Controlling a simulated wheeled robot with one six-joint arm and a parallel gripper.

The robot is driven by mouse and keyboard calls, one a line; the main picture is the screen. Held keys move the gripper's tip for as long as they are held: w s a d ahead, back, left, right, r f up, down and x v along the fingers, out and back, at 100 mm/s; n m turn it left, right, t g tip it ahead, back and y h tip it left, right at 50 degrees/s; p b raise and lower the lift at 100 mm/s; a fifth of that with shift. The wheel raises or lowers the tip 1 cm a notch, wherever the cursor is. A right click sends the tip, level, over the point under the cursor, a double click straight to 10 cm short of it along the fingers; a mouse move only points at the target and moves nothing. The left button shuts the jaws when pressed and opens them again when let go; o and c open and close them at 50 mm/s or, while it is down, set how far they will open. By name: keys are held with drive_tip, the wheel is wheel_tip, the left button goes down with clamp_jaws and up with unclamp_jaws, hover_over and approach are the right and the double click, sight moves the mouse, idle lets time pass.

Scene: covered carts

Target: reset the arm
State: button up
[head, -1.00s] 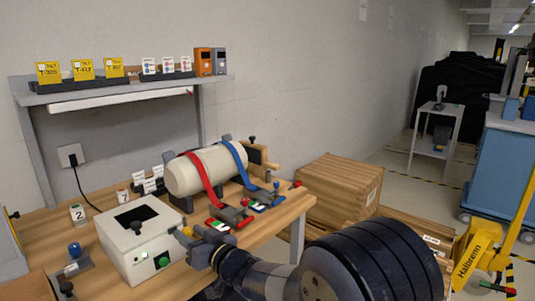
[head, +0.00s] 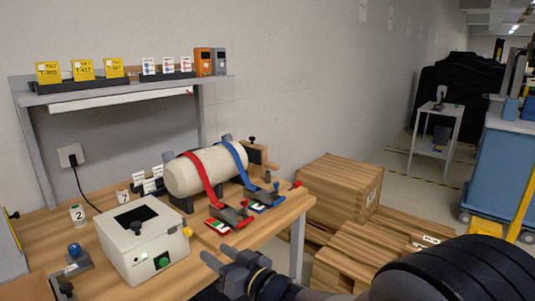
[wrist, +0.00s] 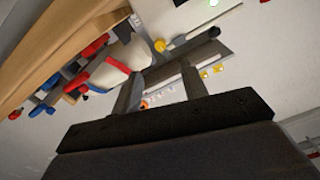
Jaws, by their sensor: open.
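My gripper (head: 221,256) is open and empty. In the head view it hangs just off the front edge of the wooden bench (head: 203,243), right of the white box (head: 140,262) and apart from it. My dark forearm extends from it to the lower right corner. In the wrist view the two spread fingers (wrist: 160,72) point up the picture with nothing held between them. That view is tilted, with the bench edge at its upper left.
A cream cylinder (head: 188,177) with red and blue straps rests on the bench behind the gripper. The shelf (head: 130,88) above holds yellow cards and small devices. Wooden crates (head: 338,196) and a pallet (head: 365,255) stand right of the bench. A blue cart (head: 497,170) is far right.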

sight(190, 235)
drive_tip(key=x, duration=1.1)
drive_tip(key=shift+s, duration=0.1)
drive_tip(key=shift+d+f+n+b, duration=0.1)
drive_tip(key=shift+f+n+b, duration=0.1)
drive_tip(key=shift+n+b, duration=0.4)
drive_tip(key=shift+s+d+n+b, duration=0.1)
drive_tip(key=shift+n+b, duration=0.25)
drive_tip(key=shift+n, duration=0.25)
drive_tip(key=shift+n+b, duration=0.8)
drive_tip(key=shift+n, duration=0.2)
drive_tip(key=n+b, duration=0.5)
drive_tip(key=s+d+p, duration=0.1)
drive_tip(key=s+d, duration=0.2)
drive_tip(key=d, duration=0.2)
drive_tip(key=s+d+t+h+p, duration=0.1)
drive_tip(key=s+d, duration=0.2)
drive_tip(key=d, duration=0.3)
drive_tip(key=shift+s+d+r+m+h, duration=0.3)
drive_tip(key=shift+r, duration=0.1)
drive_tip(key=shift+d+r, duration=0.1)
drive_tip(key=shift+d, duration=0.05)
